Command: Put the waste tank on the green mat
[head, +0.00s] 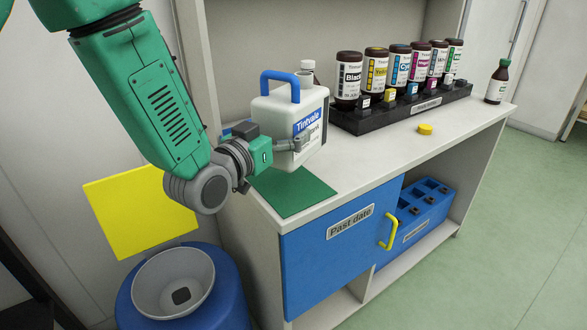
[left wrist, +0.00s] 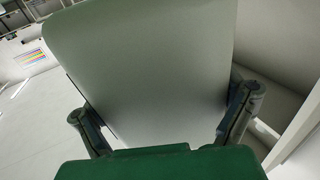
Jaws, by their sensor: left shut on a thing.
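The waste tank (head: 276,112) is a white jug with a blue top handle and a blue-and-white label, upright at the left end of the counter. My left gripper (head: 290,145) is shut on its lower body, one finger showing across the label side. In the left wrist view the tank's pale wall (left wrist: 150,75) fills the space between the two fingers (left wrist: 165,120). The green mat (head: 290,196) lies at the counter's front left corner, partly hidden by the gripper and tank. The tank's base is at or over the mat's back part; I cannot tell whether it touches. My right gripper is out of view.
A black rack (head: 410,112) of several brown ink bottles stands behind to the right. A yellow cap (head: 425,129) and a lone bottle (head: 497,82) are on the counter. A blue bin (head: 225,300) with a funnel stands below left.

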